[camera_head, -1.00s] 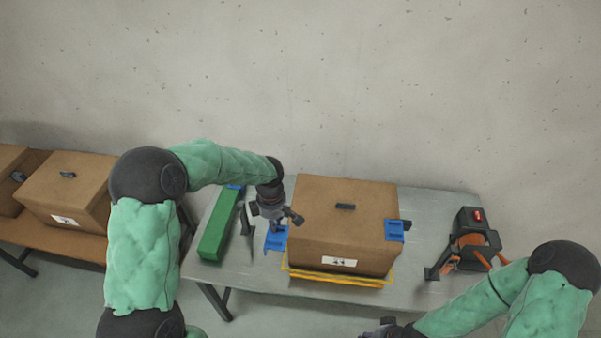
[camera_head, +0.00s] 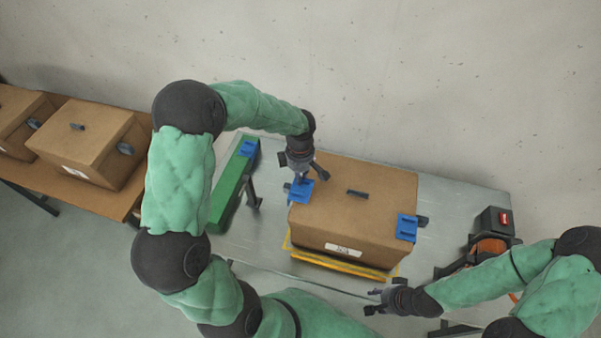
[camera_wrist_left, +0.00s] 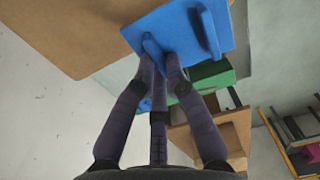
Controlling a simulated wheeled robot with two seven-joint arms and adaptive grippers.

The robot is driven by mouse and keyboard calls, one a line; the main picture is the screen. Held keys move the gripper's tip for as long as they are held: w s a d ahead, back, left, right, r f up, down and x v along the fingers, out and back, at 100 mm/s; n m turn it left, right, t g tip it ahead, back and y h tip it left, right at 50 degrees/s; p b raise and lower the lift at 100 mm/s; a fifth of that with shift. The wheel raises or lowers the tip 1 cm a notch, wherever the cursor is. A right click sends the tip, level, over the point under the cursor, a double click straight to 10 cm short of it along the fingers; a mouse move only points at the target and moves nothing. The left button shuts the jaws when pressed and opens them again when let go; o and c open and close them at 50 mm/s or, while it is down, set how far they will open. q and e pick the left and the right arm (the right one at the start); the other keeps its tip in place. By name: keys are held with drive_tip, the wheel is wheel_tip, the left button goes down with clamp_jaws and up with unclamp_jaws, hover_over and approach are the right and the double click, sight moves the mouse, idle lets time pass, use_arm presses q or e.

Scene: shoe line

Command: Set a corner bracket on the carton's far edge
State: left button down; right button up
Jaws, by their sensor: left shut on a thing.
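The brown carton (camera_head: 345,238) stands on the grey table. A blue corner bracket (camera_head: 407,232) sits on its right edge. My left gripper (camera_head: 301,179) is shut on another blue bracket (camera_head: 298,194), at the carton's left top edge. The held bracket also shows in the left wrist view (camera_wrist_left: 178,28), flat beside the carton's brown face (camera_wrist_left: 65,30); whether it touches the carton I cannot tell. My right gripper (camera_head: 372,300) is in front of the carton, with its fingers apart and empty.
A green holder (camera_head: 231,188) with a blue bracket (camera_head: 248,149) at its far end stands left of the carton. A black and orange device (camera_head: 490,235) stands at the right. More cartons (camera_head: 90,145) rest on a brown bench at the left.

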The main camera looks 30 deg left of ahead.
use_arm(q)
wheel_tip(320, 180, down, 3)
drive_tip(key=shift+r+b, duration=0.2)
drive_tip(key=shift+b, duration=0.25)
drive_tip(key=shift+f+b, duration=0.3)
drive_tip(key=shift+f, duration=0.1)
wheel_tip(320, 180, down, 3)
drive_tip(key=b, duration=0.3)
drive_tip(key=shift+f+b, duration=0.15)
drive_tip(key=shift+b, duration=0.2)
drive_tip(key=shift+f+b, duration=0.4)
drive_tip(key=shift+b, duration=0.8)
idle(1.0)
drive_tip(key=c, duration=0.8)
unclamp_jaws()
